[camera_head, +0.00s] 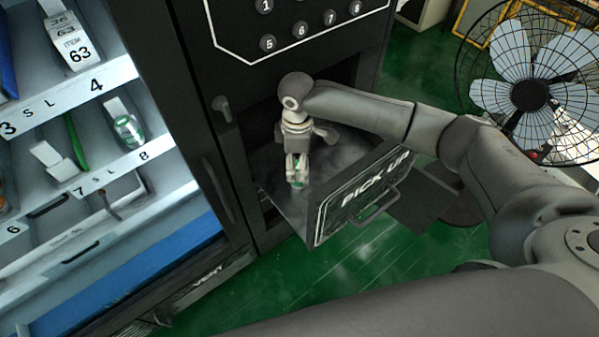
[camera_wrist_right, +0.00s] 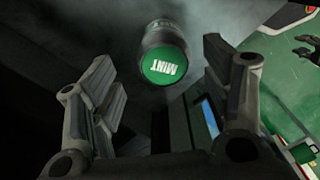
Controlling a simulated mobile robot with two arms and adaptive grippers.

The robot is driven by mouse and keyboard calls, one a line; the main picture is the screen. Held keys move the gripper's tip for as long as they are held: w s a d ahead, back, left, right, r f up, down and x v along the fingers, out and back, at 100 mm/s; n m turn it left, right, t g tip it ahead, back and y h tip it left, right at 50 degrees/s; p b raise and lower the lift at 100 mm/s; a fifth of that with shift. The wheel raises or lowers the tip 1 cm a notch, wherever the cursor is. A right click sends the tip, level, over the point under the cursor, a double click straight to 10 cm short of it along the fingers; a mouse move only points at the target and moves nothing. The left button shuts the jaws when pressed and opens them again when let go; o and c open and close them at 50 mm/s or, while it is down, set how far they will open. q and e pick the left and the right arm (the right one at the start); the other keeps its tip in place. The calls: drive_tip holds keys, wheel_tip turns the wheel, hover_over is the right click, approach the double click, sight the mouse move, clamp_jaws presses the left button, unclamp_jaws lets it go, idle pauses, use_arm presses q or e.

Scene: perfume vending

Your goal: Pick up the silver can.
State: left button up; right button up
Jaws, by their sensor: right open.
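A dark greyish can with a green lid reading MINT (camera_wrist_right: 163,62) is in the pick-up bin, seen end-on in the right wrist view. My right gripper (camera_wrist_right: 160,92) is open, with one finger to each side below the can; a gap shows between each finger and the can. In the head view my right gripper (camera_head: 298,172) points down inside the open bin, with a bit of green showing at its fingertips. The can is mostly hidden there. My left gripper is not in view.
The PICK UP bin door (camera_head: 362,195) is tilted open, with a handle on its front. Vending shelves (camera_head: 75,95) with a few items stand at the left. A fan (camera_head: 530,92) stands at the right. Green floor (camera_head: 300,285) is clear below the bin.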

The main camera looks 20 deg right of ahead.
sight(296, 185)
drive_tip(key=f, duration=0.3)
drive_tip(key=shift+s+d+f, duration=0.15)
drive_tip(key=shift+s+f, duration=0.15)
drive_tip(key=shift+f, duration=0.3)
drive_tip(key=shift+c, duration=1.8)
drive_tip(key=c, duration=0.9)
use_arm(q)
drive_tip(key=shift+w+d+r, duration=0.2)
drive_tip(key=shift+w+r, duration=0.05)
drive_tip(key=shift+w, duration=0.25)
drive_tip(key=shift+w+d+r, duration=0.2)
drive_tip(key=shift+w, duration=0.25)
use_arm(e)
drive_tip(key=shift+o, duration=0.2)
